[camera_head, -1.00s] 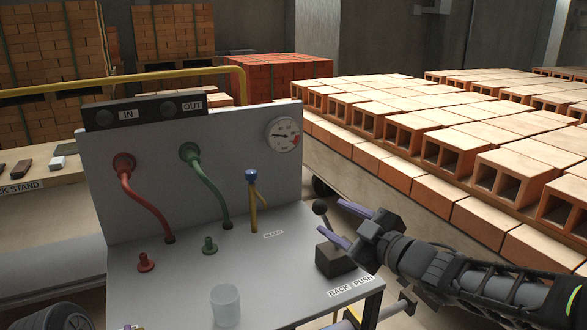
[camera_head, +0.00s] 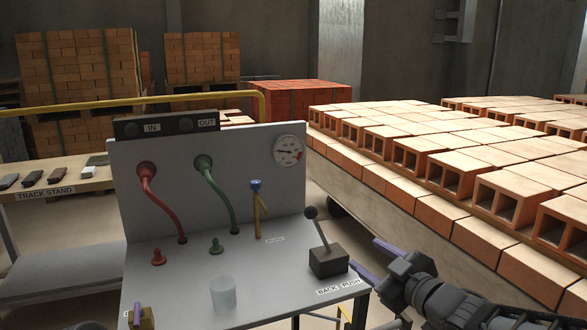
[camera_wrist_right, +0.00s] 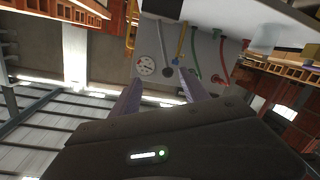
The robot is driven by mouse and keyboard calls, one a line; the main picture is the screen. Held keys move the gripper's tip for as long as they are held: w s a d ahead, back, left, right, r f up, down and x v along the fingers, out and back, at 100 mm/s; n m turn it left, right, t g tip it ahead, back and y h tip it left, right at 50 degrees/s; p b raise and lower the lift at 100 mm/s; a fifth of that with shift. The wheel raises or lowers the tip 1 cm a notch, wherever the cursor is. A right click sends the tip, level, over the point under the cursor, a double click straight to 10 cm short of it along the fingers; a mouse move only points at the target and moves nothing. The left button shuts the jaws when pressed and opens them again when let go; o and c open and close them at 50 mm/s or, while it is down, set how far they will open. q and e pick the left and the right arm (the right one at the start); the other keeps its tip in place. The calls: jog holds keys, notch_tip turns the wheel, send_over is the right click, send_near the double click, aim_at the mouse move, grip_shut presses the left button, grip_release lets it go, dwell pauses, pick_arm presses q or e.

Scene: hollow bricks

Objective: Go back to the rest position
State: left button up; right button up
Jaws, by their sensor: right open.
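My right gripper (camera_head: 364,254) is open and empty at the right front corner of the grey control panel (camera_head: 190,275). It is to the right of the black-knobbed lever (camera_head: 318,232) and apart from it. The lever leans to the left on its dark base beside the BACK PUSH label. In the right wrist view the two purple fingers (camera_wrist_right: 160,76) stand apart with nothing between them. At the bottom left of the head view, a purple and yellow piece (camera_head: 140,317) shows, perhaps the tip of my left gripper. Most of it is cut off, so its jaws cannot be judged.
The panel has a red hose (camera_head: 160,205), a green hose (camera_head: 221,195), a yellow-handled valve (camera_head: 258,210), a gauge (camera_head: 288,150) and a clear cup (camera_head: 223,295). A long bed of hollow bricks (camera_head: 440,150) lies to the right. A track stand (camera_head: 70,180) is on the left.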

jog(key=s+a+f+m+g+h, duration=0.1)
jog(key=s+f+m+g, duration=0.15)
jog(key=f, duration=0.85)
jog(key=s+a+f+m+g+h, duration=0.15)
jog(key=s+f+m, duration=0.25)
jog(key=f, duration=0.7)
jog(key=s+f+m+g+h, duration=0.1)
jog(key=s+f+m+g, duration=0.2)
jog(key=f, duration=0.8)
jog(key=s+a+f+m+g, duration=0.1)
jog(key=s+a+f+g, duration=0.25)
jog(key=s+f, duration=0.65)
jog(key=s+a+f+m+g, duration=0.2)
jog(key=s+f+g, duration=0.35)
jog(key=s, duration=0.85)
notch_tip(320, 180, up, 11)
jog(key=t+p, duration=0.1)
jog(key=p, duration=1.1)
jog(key=shift+s+a+t, duration=0.15)
jog(key=shift+a+t, duration=0.15)
jog(key=shift+t, duration=0.1)
jog(key=shift+f+y, duration=0.15)
jog(key=shift+y, duration=0.1)
